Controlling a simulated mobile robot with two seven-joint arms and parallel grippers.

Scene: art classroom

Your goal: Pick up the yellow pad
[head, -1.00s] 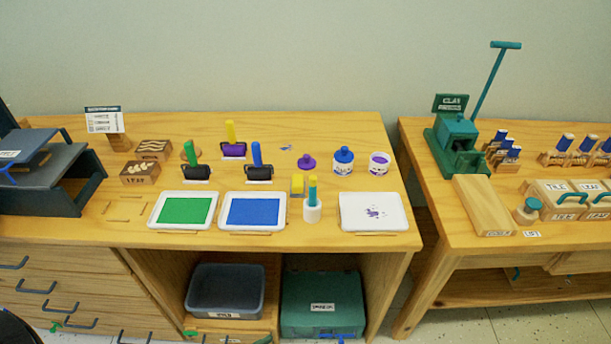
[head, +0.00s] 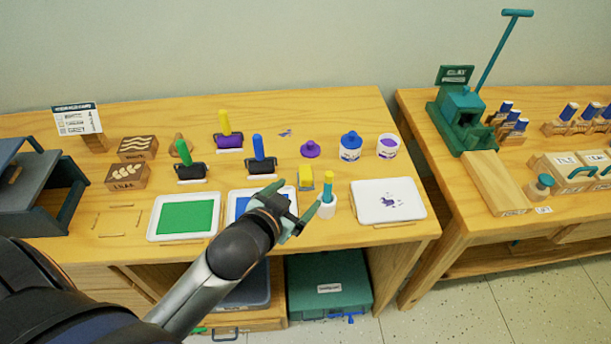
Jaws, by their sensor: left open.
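The yellow pad (head: 305,178) is a small yellow block standing on the wooden table, just left of a white cup. My left gripper (head: 300,196) is open and empty. It reaches in from the lower left, over the right part of the blue tray, and appears just in front of the pad in the picture. I cannot tell its height above the table, and it looks apart from the pad. My right gripper is out of view.
The white cup (head: 327,208) with a teal and yellow stick stands close right of the pad. The blue tray (head: 240,210) is partly hidden by my arm. A white tray (head: 388,202) lies right.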

